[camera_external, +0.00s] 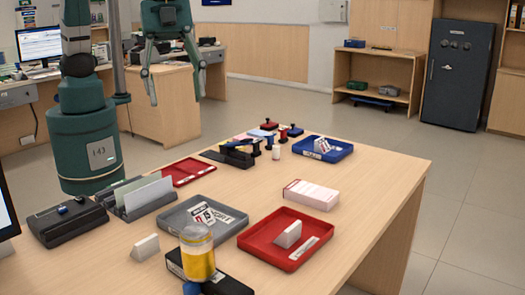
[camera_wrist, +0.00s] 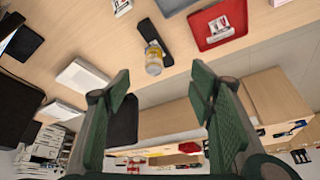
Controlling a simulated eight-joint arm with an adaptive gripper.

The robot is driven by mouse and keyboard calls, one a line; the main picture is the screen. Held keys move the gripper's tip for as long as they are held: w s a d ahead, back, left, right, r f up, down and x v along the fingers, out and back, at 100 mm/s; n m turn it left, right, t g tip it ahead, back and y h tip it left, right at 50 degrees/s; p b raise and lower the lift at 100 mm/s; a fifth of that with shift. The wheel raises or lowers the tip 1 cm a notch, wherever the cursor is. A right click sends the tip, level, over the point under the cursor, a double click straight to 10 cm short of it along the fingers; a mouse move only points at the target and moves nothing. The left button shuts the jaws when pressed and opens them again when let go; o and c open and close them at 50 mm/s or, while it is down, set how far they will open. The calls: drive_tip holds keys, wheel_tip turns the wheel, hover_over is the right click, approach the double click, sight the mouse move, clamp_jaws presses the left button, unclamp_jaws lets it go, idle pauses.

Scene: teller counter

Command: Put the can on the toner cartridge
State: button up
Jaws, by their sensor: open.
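A yellow can (camera_external: 198,264) with a pale, clear-looking top stands upright at the front of the counter. It also shows in the wrist view (camera_wrist: 154,62). A long black block (camera_external: 228,287), which looks like the toner cartridge, lies right by it; it also shows in the wrist view (camera_wrist: 150,32). My gripper (camera_external: 176,97) is open and empty, high up and well away from the can. Its two green fingers stand wide apart in the wrist view (camera_wrist: 160,88).
A grey tray (camera_external: 228,231) with cards and a red tray (camera_external: 262,252) with a white block flank the can's far side. A white box (camera_external: 311,194), a blue tray (camera_external: 335,158), stamps and a file holder (camera_external: 128,207) stand farther off. Bare counter lies right of centre.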

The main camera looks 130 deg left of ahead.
drive_tip(key=s+a+r+n+t+y, duration=0.15)
drive_tip(key=s+a+r, duration=0.25)
drive_tip(key=s, duration=0.6)
drive_tip(key=s+a+r+n, duration=0.2)
drive_tip(key=s+a+r, duration=0.15)
drive_tip(key=s, duration=0.65)
drive_tip(key=s+a+f+n, duration=0.1)
drive_tip(key=s+a+f, duration=0.1)
drive_tip(key=s, duration=0.7)
drive_tip(key=s+a+f+n+t, duration=0.1)
drive_tip(key=s+a, duration=0.3)
drive_tip(key=s, duration=0.5)
drive_tip(key=shift+a+f+n+y, duration=0.25)
drive_tip(key=shift+f+n+y, duration=0.2)
drive_tip(key=shift+f, duration=0.1)
